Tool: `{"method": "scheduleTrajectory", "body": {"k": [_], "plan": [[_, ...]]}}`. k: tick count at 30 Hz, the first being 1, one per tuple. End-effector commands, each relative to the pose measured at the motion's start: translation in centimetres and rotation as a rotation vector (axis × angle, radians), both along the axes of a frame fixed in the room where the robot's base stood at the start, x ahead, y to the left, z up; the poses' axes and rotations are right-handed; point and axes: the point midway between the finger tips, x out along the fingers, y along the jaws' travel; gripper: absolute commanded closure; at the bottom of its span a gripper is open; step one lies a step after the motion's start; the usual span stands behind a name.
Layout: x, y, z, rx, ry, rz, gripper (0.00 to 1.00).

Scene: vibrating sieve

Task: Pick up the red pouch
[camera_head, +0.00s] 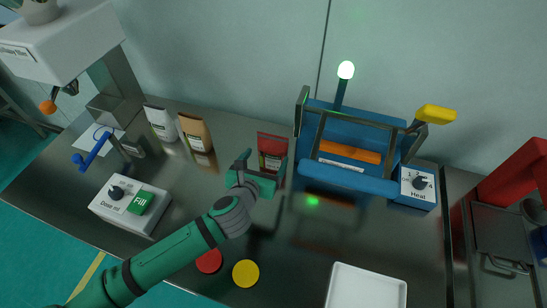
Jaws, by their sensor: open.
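The red pouch (272,146) stands upright on the metal counter, left of the blue machine, with a dark label on its front. My green gripper (263,165) is directly in front of the pouch, with its fingers spread toward the pouch's two sides. The lower part of the pouch is partly hidden by my gripper. I cannot tell whether the fingers touch it.
A white pouch (160,123) and a brown pouch (195,133) stand to the left. The blue machine (345,183) with a yellow-handled lever (436,114) is close on the right. A control box (130,204), red disc (209,261), yellow disc (245,273) and white tray (366,288) are nearer.

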Motion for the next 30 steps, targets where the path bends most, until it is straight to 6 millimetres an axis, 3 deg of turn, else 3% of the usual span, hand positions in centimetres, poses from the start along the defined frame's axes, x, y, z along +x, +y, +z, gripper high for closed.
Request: {"method": "scheduleTrajectory", "body": {"k": [21,30], "plan": [[6.7,-2.2,-3.0,-0.002,0.001,0.0,0.17],[7.1,-2.2,-3.2,-0.002,0.001,0.001,0.17]]}}
